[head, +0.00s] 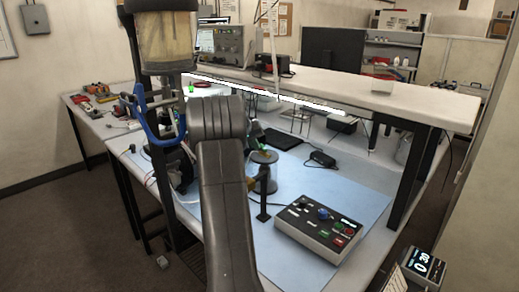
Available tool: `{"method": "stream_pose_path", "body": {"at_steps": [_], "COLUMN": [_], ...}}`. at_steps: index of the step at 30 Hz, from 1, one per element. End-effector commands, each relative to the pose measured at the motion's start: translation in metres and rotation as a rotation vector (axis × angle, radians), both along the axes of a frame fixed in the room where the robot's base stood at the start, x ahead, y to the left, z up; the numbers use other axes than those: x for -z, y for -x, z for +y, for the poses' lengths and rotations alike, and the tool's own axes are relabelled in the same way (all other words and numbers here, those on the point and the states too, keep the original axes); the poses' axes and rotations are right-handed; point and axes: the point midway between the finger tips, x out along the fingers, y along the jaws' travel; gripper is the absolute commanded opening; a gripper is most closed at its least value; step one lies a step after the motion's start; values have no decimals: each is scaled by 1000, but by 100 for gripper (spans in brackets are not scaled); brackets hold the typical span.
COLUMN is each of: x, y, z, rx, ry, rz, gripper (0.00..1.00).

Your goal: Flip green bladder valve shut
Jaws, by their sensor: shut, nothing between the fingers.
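A yellow-orange part shows at the cylinder's left side, partly behind my arm. My arm covers the area left of the cylinder. My gripper does not show; I cannot tell where it is relative to the valve.
A control box (318,232) with a blue knob and coloured buttons stands in front of the cylinder. A black device (319,159) with a cable lies behind it. A raised shelf (420,104) runs across the back. The mat's right side is clear.

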Motion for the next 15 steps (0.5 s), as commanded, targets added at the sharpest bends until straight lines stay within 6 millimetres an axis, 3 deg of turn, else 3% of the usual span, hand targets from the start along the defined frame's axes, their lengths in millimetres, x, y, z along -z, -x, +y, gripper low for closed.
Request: {"method": "stream_pose_path", "body": {"at_steps": [12,15], "x": [-2,-3], "y": [-14,-15], "z": [-9,-12], "rx": [397,416], "ry": [0,0], "rz": [1,1], "gripper": [0,0]}}
